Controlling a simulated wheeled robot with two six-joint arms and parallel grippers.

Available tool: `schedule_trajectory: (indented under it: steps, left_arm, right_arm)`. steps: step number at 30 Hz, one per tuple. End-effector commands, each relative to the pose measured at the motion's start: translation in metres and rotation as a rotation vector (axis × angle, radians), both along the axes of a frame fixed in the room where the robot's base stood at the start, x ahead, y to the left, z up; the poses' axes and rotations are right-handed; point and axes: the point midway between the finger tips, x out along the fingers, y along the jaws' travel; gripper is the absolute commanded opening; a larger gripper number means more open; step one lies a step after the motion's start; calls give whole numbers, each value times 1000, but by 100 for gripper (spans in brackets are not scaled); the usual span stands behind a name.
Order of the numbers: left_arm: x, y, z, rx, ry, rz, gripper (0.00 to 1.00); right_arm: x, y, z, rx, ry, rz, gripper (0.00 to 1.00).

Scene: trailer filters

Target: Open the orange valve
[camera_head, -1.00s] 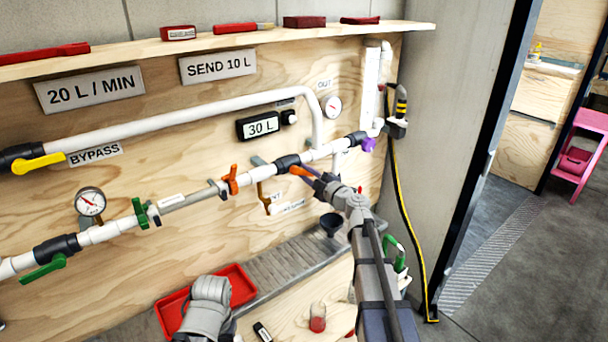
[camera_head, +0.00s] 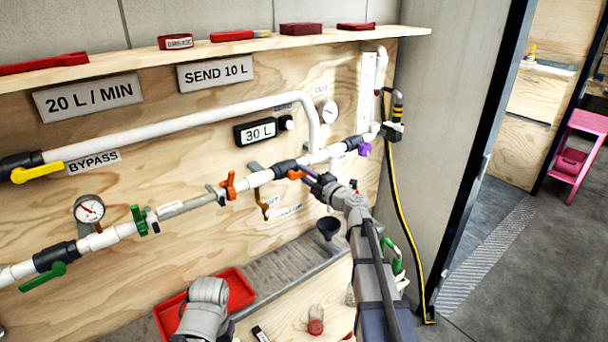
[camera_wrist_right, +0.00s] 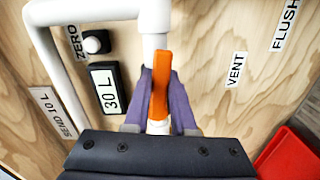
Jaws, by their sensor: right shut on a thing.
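The orange valve handle (camera_head: 295,174) sits on the white pipe below the 30 L display, just right of a black fitting. In the right wrist view the orange handle (camera_wrist_right: 160,82) lies nearly along the pipe, slightly tilted. My right gripper (camera_head: 306,174) reaches it from the lower right. Its two purple fingers (camera_wrist_right: 161,88) stand on either side of the handle and are shut on it. The valve body is partly hidden behind the handle and fingers. A grey part of my left arm shows at the bottom; my left gripper's fingers are not in view.
Another orange handle (camera_head: 230,185) is further left on the same pipe, with a green valve (camera_head: 139,221) beyond. A purple knob (camera_head: 364,149) is to the right. A yellow-black hose (camera_head: 405,225) hangs right.

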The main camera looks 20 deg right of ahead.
Motion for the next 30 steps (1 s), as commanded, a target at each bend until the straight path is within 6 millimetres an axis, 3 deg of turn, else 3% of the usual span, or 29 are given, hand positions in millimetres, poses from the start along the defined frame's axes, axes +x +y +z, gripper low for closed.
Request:
schedule_trajectory:
  steps: [6,7,14,23,30]
  left_arm:
    - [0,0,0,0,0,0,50]
    - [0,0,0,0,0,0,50]
    - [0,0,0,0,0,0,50]
    - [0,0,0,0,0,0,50]
    - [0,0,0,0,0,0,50]
  right_arm:
    - [0,0,0,1,0,-1,0]
    - [0,0,0,1,0,-1,27]
    - [0,0,0,1,0,-1,53]
    - [-1,0,0,1,0,-1,54]
    - [-21,-7,0,1,1,-2,54]
